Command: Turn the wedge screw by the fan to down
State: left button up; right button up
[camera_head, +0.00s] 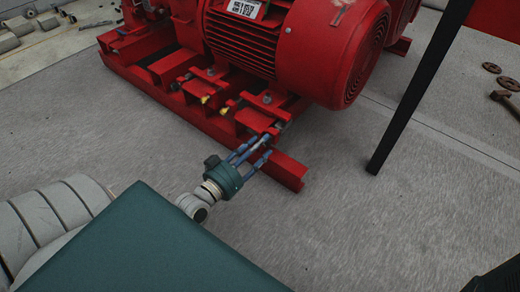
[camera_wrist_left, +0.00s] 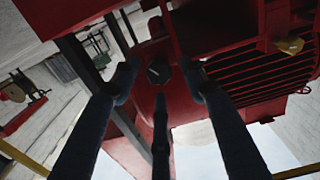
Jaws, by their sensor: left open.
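The red motor (camera_head: 335,50) stands on a red base frame, its round fan cover at the right end. Brass-tipped screws (camera_head: 205,99) show on the frame's near side. My left gripper (camera_head: 262,146) reaches up to the fan-end corner of the frame, its blue fingers spread. In the left wrist view, a dark hex screw head (camera_wrist_left: 158,72) sits on the red metal between the open fingers of my left gripper (camera_wrist_left: 160,82). I cannot tell whether a finger touches it. A brass screw (camera_wrist_left: 290,45) shows further right there.
The base rail (camera_head: 285,170) runs just below the fingers. A dark post (camera_head: 415,90) stands to the right. Rusty rings and a tool (camera_head: 507,84) lie at the far right. The grey floor (camera_head: 330,230) in front is clear.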

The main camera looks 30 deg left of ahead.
pick_arm(q)
jog(key=shift+w, duration=0.3)
jog(key=shift+r, duration=0.1)
grip_shut()
jog(key=shift+r+n+p, duration=0.15)
jog(key=shift+n+p, duration=0.15)
jog(key=shift+n, duration=0.1)
dwell(0.5)
